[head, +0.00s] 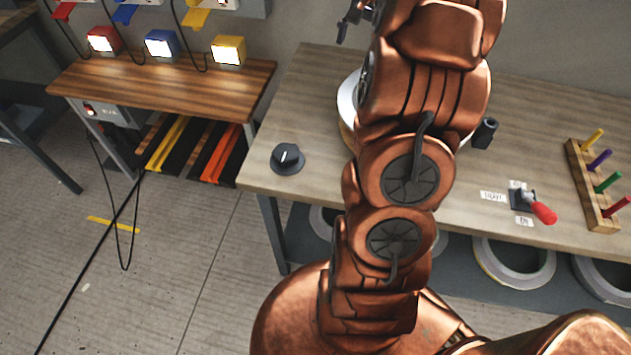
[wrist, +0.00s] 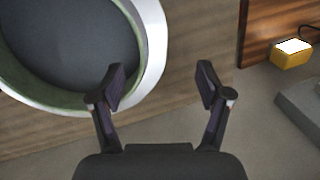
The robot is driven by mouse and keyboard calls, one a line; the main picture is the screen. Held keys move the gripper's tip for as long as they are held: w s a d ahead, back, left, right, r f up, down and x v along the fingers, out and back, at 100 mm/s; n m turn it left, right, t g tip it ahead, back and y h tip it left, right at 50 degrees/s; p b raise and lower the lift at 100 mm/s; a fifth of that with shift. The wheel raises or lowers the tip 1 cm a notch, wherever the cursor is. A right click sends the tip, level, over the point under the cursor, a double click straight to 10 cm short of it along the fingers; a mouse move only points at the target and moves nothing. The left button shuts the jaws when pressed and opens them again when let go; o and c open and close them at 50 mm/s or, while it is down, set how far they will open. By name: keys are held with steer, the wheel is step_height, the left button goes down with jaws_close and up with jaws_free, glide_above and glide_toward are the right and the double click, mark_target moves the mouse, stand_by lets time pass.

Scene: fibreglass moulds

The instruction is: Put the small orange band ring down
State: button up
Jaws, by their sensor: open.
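My gripper (wrist: 161,80) is open in the wrist view, with its two dark fingers apart and nothing between them. Its left finger overlaps the white rim (wrist: 152,40) of a large round piece with a green inner band and a dark middle. In the head view, dark parts that look like my gripper show at the top, and my arm hides much of the bench. A white round piece (head: 346,100) with a tan lower edge shows partly behind my arm. I cannot make out a small orange band ring in either view.
The wooden bench (head: 310,190) holds a black knob (head: 288,158), a red-handled lever (head: 540,210) and a rack of coloured pegs (head: 592,190). Large rings (head: 515,275) lie on the shelf below. A side table (head: 160,85) with coloured lit boxes stands left.

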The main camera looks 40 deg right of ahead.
steer(key=s+a+n+g, duration=0.1)
steer(key=s+a+n, duration=0.2)
steer(key=a, duration=0.8)
steer(key=s+a+n+g, duration=0.1)
steer(key=s+a+n, duration=0.2)
steer(key=a, duration=0.8)
steer(key=s+a+f+n, duration=0.3)
steer(key=s+a, duration=0.3)
steer(key=s, duration=0.4)
steer(key=s+a+f+n+g+h, duration=0.1)
steer(key=s+a+n, duration=0.3)
steer(key=s, duration=0.6)
steer(key=a+f, duration=0.1)
steer(key=a, duration=0.1)
steer(key=shift+a+f+g, duration=0.3)
steer(key=shift+a+f, duration=0.05)
steer(key=shift+f, duration=0.05)
steer(key=shift+s+r, duration=0.1)
steer(key=shift+r, duration=0.05)
steer(key=shift+r+p, duration=0.55)
steer(key=shift+p, duration=0.1)
